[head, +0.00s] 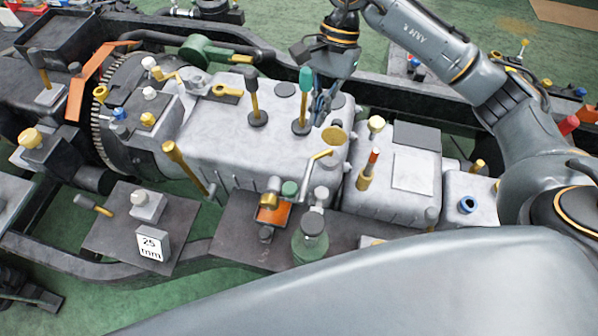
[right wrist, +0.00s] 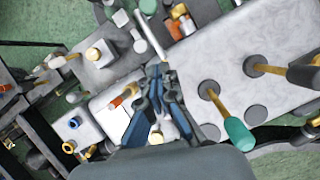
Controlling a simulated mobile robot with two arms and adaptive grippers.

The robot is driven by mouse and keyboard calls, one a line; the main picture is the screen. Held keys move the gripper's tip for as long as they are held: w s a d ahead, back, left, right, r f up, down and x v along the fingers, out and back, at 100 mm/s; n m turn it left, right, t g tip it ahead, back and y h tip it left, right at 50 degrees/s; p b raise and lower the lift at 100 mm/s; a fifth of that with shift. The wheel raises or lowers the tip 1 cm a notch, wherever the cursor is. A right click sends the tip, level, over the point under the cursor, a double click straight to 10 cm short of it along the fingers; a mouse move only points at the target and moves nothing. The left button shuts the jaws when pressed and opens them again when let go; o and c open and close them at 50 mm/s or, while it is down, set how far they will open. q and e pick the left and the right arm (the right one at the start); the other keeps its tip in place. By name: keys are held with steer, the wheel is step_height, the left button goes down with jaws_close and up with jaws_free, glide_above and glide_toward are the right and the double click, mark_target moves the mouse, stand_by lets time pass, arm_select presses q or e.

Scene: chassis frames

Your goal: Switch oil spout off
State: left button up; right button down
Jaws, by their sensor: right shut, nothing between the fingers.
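My right gripper (head: 319,110) is shut and empty above the grey engine block (head: 225,130), beside the teal-handled lever (head: 305,88). In the right wrist view its fingers (right wrist: 157,75) are together, and the teal handle (right wrist: 238,132) is to their right, apart from them. A brass tap-like fitting (head: 272,192) on an orange base stands in front of the block and may be the oil spout; I cannot tell for sure. My left gripper is not in view.
A dark-handled lever (head: 252,92) stands left of the teal one. A brass lever (head: 185,165) sticks out at the block's front left. A "25 mm" block (head: 150,245) sits on a dark plate.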

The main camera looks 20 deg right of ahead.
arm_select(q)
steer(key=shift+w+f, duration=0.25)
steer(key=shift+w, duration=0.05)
arm_select(e)
steer(key=shift+s+f, duration=0.1)
steer(key=shift+f, duration=0.15)
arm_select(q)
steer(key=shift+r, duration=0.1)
arm_select(e)
steer(key=shift+a+f, duration=0.1)
steer(key=p, duration=0.4)
glide_toward(309, 164)
steer(key=a+f, duration=0.1)
steer(key=s+a+f, duration=0.1)
steer(key=f, duration=0.1)
steer(key=s+a+f, duration=0.1)
steer(key=shift+s+f, duration=0.15)
steer(key=shift+f, duration=0.1)
arm_select(q)
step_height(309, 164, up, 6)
steer(key=p, duration=0.2)
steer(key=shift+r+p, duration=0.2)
steer(key=shift+p, duration=0.1)
arm_select(e)
steer(key=s+a, duration=0.1)
steer(key=s+a+f, duration=0.1)
steer(key=a, duration=0.1)
steer(key=shift+s+a, duration=0.15)
steer(key=shift+s, duration=0.2)
steer(key=shift+f, duration=0.1)
